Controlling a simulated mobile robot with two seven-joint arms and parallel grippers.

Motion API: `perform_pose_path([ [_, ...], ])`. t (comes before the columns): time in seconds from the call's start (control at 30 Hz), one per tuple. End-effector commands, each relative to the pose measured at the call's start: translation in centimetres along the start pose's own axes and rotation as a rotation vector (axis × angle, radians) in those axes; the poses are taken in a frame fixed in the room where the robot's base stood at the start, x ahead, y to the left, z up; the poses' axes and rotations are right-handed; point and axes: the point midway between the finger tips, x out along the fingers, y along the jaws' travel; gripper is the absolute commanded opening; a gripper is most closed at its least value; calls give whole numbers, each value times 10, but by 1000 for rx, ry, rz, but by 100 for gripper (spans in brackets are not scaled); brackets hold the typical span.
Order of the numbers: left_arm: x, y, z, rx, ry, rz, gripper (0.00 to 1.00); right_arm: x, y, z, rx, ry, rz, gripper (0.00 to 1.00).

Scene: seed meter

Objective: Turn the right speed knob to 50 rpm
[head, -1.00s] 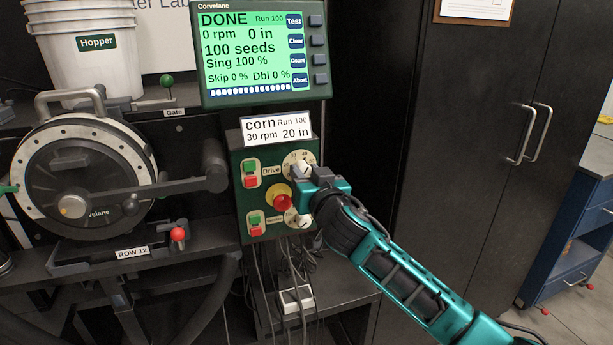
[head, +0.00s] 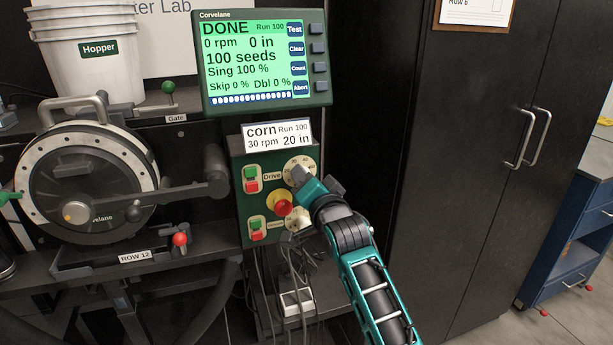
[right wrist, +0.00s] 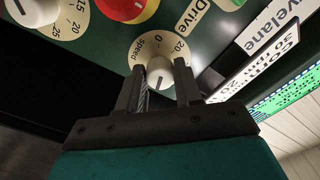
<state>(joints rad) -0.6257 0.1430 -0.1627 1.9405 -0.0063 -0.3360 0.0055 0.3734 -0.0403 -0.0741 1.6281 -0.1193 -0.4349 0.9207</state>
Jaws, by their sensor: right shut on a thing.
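The speed knob (right wrist: 160,72) is a cream knob on a round dial marked "speed", with 0 and 20 showing in the right wrist view. My right gripper (right wrist: 158,88) is shut on it, one finger on each side. In the head view, the dial (head: 301,164) sits at the upper right of the green control box, in the Drive row, and my right gripper (head: 300,178) covers its lower part and the knob. The knob's exact setting cannot be read. The screen (head: 262,60) shows 0 rpm and DONE. My left gripper is not in view.
A red stop button (head: 282,207) on a yellow ring sits just below my right gripper. A second dial (head: 298,222) is under that. A card (head: 277,134) reading corn, 30 rpm, 20 in stands on the box. Dark cabinets (head: 470,200) stand to the right.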

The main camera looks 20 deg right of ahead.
Motion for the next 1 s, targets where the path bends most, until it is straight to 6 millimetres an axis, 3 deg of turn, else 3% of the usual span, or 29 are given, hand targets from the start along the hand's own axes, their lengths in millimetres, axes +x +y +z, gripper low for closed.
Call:
perform_pose_path([
  [0.63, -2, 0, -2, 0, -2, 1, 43, 0, 1, 1, 49, -1, 2, 4],
  [0.67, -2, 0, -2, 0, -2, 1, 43, 0, 1, 1, 49, -1, 2, 37],
  [0.9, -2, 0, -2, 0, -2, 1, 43, 0, 0, 0, 49, -1, 1, 60],
  [1.0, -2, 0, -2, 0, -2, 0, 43, 0, 0, 0, 49, 0, 0, 60],
])
